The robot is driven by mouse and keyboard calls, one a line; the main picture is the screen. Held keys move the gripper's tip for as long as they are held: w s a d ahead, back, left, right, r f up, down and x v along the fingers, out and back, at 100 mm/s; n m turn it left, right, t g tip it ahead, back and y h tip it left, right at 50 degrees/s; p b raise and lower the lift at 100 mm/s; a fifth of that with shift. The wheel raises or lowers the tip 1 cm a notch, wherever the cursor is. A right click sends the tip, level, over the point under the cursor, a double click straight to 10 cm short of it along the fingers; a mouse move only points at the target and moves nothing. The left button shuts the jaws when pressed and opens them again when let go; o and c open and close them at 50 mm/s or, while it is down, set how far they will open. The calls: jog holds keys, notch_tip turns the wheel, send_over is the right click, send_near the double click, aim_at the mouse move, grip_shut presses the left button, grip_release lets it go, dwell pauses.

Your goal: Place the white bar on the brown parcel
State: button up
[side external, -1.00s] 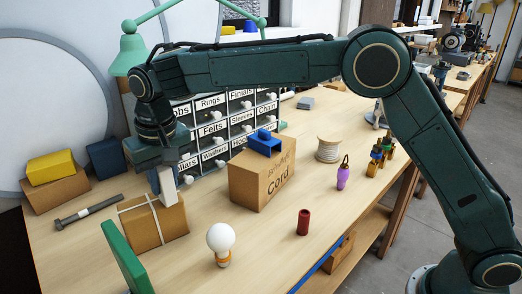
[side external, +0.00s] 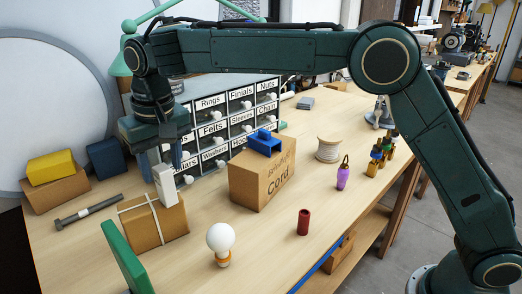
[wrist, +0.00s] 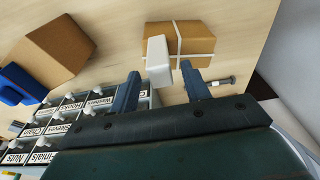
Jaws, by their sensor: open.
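The white bar (side external: 165,185) stands upright on the brown parcel (side external: 145,228), which is tied with pale string. In the wrist view the bar (wrist: 158,62) rests against the parcel's (wrist: 190,38) top, toward one side of it. My gripper (side external: 160,163) is open just above and behind the bar. In the wrist view its two fingers (wrist: 161,76) are spread on either side of the bar's near end, with gaps showing. The bar's lower end is seen meeting the parcel top.
A steel bolt-like rod (side external: 88,212) lies left of the parcel. A green panel (side external: 122,255) stands in front. A drawer cabinet (side external: 235,118) is behind, and a cord box (side external: 262,180) with a blue piece on top is to the right. A light bulb (side external: 221,240) stands in front.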

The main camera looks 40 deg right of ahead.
jog(key=shift+s+r, duration=0.15)
jog(key=shift+r, duration=0.75)
jog(key=shift+s+r, duration=0.15)
jog(key=shift+r, duration=0.75)
jog(key=shift+d+r, duration=0.25)
jog(key=shift+d, duration=0.05)
jog(key=s+d+r+t, duration=0.1)
jog(key=s+d+r, duration=0.2)
jog(key=s+d, duration=0.5)
jog(key=s+d+r+t, duration=0.1)
jog(key=s+d+r, duration=0.35)
jog(key=d, duration=0.65)
jog(key=s+d+f+t, duration=0.1)
jog(key=s+d+f, duration=0.3)
jog(key=s, duration=0.6)
jog(key=s+d+f, duration=0.3)
jog(key=s+f, duration=0.3)
jog(key=s, duration=0.3)
jog(key=shift+s+d+t, duration=0.4)
jog(key=shift+o, duration=0.4)
jog(key=shift+w+r, duration=0.1)
jog(key=shift+w, duration=0.05)
